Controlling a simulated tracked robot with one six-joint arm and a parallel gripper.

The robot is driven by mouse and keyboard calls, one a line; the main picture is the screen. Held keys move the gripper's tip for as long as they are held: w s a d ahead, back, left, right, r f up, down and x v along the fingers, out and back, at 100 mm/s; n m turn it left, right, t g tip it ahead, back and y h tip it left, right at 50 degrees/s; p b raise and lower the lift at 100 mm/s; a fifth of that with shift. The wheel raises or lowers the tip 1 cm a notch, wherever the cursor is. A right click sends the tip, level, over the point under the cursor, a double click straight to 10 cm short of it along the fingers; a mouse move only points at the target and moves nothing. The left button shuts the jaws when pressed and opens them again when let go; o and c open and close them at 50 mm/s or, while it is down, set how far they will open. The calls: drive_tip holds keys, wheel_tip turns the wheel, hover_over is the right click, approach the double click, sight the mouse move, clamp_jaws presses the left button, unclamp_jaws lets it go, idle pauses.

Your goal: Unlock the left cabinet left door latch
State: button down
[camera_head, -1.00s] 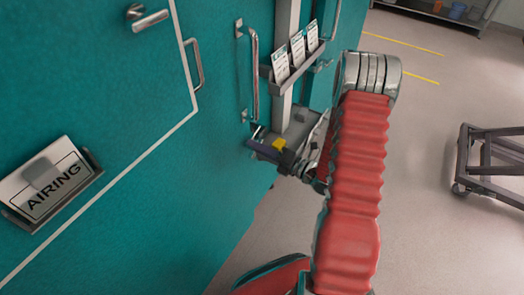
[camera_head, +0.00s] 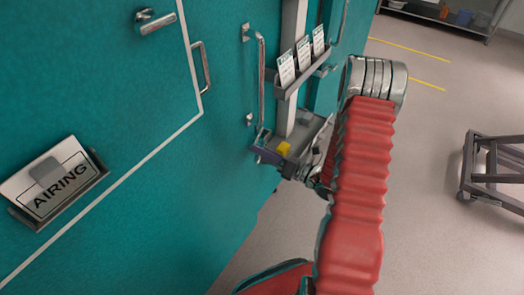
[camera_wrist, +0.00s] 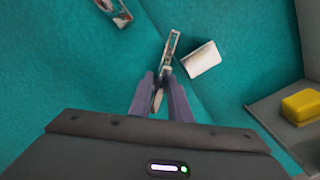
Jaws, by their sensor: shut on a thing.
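The left cabinet's teal door (camera_head: 205,200) fills the left of the head view. A small metal latch lever (camera_wrist: 157,100) sits between the purple fingertips of my gripper (camera_wrist: 160,88) in the wrist view, and the gripper is shut on it. A slotted metal piece (camera_wrist: 172,46) shows just beyond the fingertips against the teal surface. In the head view my gripper (camera_head: 266,149) is at the door face, just below the long vertical handle (camera_head: 261,85). The gripper body hides much of the latch there.
A sign holder marked AIRING (camera_head: 52,183) is on the door at left. A card rack (camera_head: 300,65) stands out from the post above my gripper. A yellow block (camera_wrist: 303,104) is on a grey ledge close by. A wheeled frame (camera_head: 492,170) stands on the open floor at right.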

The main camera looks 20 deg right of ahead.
drive_tip(key=shift+s+a+f, duration=0.2)
drive_tip(key=shift+f, duration=0.15)
idle(0.6)
drive_tip(key=c, duration=2)
unclamp_jaws()
drive_tip(key=o, duration=0.3)
drive_tip(key=shift+w+d+r, duration=0.15)
drive_tip(key=shift+r, duration=0.05)
drive_tip(key=shift+o, duration=0.2)
drive_tip(key=shift+d, duration=0.1)
drive_tip(key=v, duration=1.3)
drive_tip(key=shift+s, duration=0.35)
drive_tip(key=shift+d, duration=0.1)
